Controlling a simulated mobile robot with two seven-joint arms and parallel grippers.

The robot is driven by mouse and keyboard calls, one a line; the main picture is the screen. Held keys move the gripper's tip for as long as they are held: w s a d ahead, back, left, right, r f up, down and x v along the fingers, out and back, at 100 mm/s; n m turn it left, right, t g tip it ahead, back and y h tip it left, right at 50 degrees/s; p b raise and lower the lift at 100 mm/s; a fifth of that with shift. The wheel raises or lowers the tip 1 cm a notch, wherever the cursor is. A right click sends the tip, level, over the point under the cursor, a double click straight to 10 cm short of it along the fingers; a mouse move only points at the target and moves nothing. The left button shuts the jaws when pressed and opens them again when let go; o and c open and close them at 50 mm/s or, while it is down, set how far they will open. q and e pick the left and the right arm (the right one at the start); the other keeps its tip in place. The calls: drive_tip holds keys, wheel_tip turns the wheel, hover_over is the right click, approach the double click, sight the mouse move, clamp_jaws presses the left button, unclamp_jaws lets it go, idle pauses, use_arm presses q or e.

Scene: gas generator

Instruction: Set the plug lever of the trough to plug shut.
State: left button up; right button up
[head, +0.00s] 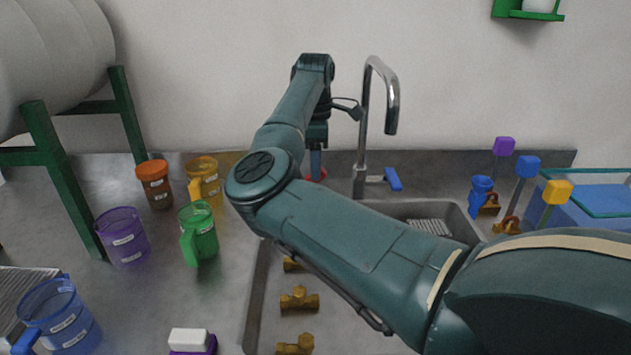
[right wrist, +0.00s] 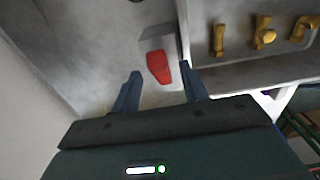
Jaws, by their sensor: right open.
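The trough (head: 262,292) is a grey sunken basin in the counter, partly hidden behind my right arm. A red lever (right wrist: 158,66), which looks like the plug lever, sits on a grey block beside the trough in the right wrist view. In the head view only a little red (head: 322,174) shows behind my gripper. My right gripper (head: 316,164) points down over it at the back of the counter. In the right wrist view its two fingers (right wrist: 160,78) are apart and empty, with the red lever showing between and beyond the tips. My left gripper is not in view.
A tall faucet (head: 365,130) with a blue handle (head: 393,179) stands just right of my gripper. Brass fittings (head: 299,300) lie in the trough. Orange (head: 155,187), yellow (head: 205,180), green (head: 199,235) and purple (head: 122,238) containers stand at left. The wall is close behind.

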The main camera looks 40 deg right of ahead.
wheel_tip(320, 180, down, 5)
drive_tip(key=shift+f, duration=0.15)
drive_tip(key=shift+c, duration=0.5)
clamp_jaws()
